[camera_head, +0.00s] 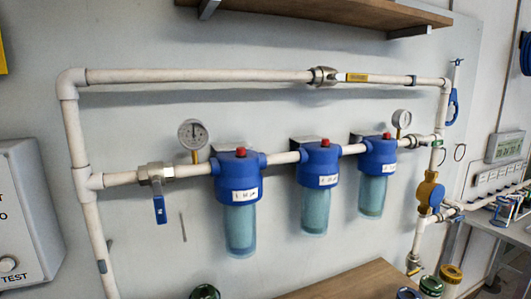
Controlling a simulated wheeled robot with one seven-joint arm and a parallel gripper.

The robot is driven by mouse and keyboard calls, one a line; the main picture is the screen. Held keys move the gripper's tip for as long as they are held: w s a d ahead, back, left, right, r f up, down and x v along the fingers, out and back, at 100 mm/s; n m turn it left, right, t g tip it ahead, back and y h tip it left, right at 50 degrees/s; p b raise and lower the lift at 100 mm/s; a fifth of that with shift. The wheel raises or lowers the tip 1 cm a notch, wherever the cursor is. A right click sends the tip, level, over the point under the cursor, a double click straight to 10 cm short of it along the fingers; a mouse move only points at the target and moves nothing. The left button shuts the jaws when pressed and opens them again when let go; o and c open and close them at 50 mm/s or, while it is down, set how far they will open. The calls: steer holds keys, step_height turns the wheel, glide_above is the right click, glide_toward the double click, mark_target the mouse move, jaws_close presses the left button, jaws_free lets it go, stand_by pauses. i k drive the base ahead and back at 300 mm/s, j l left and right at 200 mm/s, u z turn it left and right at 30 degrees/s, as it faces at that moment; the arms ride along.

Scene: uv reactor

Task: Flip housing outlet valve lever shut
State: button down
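Three blue filter housings with clear bowls hang in a row on the pipe: left (238,180), middle (319,168) and right (376,160). To their left, a metal valve (155,173) has a blue lever (159,209) hanging down, across the pipe. To their right, another metal valve (420,142) sits between the right housing and the vertical pipe. No label tells which valve is the outlet valve. My gripper is not in view.
An upper pipe (200,76) carries a valve with a yellow lever (357,78) along it. Gauges (193,133) (402,119) stand above the row. A shelf (330,13) overhangs the top. A wooden surface (350,283) and several round items lie at the bottom.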

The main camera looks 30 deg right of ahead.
mark_target(440, 142)
steer(key=z, duration=1.35)
steer(key=i+l, duration=0.2)
steer(key=l, duration=0.15)
steer(key=i+l, duration=0.25)
steer(key=l, duration=0.15)
steer(key=i+l+z, duration=0.1)
steer(key=l, duration=0.25)
steer(key=i, duration=0.1)
